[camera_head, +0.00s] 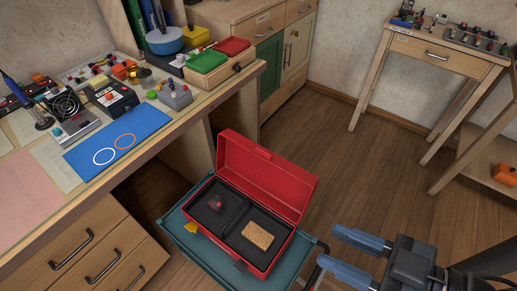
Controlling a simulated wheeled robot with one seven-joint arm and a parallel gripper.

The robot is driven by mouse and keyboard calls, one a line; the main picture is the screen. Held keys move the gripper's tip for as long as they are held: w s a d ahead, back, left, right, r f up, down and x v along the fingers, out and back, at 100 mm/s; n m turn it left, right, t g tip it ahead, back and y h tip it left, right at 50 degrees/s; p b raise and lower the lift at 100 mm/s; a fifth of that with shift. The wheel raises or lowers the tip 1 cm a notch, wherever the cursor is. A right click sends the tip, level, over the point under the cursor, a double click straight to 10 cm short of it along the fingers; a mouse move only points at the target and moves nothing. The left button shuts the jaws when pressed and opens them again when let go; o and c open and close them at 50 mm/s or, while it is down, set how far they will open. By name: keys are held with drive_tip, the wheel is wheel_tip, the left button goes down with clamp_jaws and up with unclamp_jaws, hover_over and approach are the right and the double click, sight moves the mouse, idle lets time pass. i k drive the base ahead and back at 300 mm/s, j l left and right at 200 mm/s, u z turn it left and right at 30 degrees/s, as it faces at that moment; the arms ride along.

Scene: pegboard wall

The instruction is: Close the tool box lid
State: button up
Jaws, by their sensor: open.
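The red tool box (215,238) stands on a teal cart or tray (185,241) at the bottom centre. Its red lid (268,178) is raised and leans back from the far side. Inside the dark interior lie a tan block (257,236) and a small dark red item (216,204) in separate compartments. My gripper (340,250) is at the lower right, to the right of the box. Its blue fingers are apart and empty, not touching the box or lid.
A wooden workbench (150,150) with a blue mat, electronics and coloured bins runs along the left, close to the box. A cabinet stands behind. A table (430,52) and a shelf are at the right. The wooden floor (360,165) between is clear.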

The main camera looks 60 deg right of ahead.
sight(289, 189)
drive_tip(key=l+z, duration=0.75)
drive_tip(key=i+l+z, duration=0.15)
drive_tip(key=l+z, duration=0.2)
drive_tip(key=l, duration=0.15)
